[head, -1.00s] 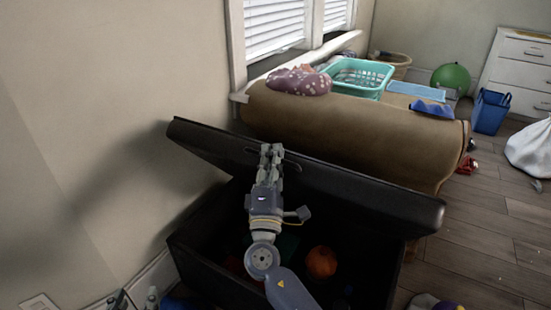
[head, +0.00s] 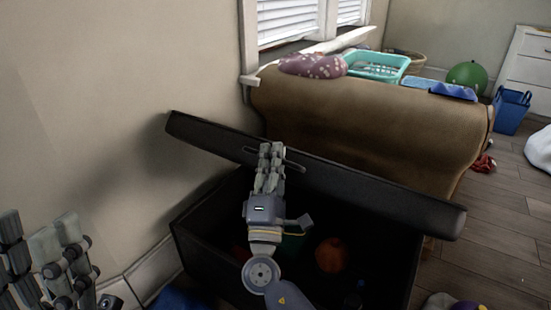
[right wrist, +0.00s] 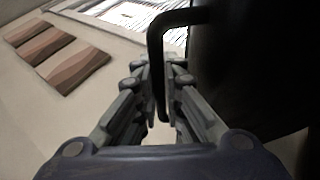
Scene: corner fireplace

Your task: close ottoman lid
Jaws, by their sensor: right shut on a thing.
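A dark ottoman (head: 205,260) stands against the wall with its lid (head: 400,203) tilted partly open. Its inside shows. My right gripper (head: 270,152) is shut on the lid's handle (head: 296,167), a dark bar that also shows between the fingers in the right wrist view (right wrist: 157,70). The dark lid face (right wrist: 245,70) fills the right of that view. An orange pumpkin-like ball (head: 331,255) lies inside the ottoman. My left gripper (head: 55,240) is at the lower left of the head view, away from the ottoman; its jaw opening is unclear.
A brown sofa (head: 360,130) stands right behind the ottoman, holding a teal basket (head: 376,66) and a spotted purple cushion (head: 312,65). A blue bin (head: 511,112) stands at the right. Wooden floor (head: 500,235) shows on the right; a purple object (head: 445,302) lies at the bottom.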

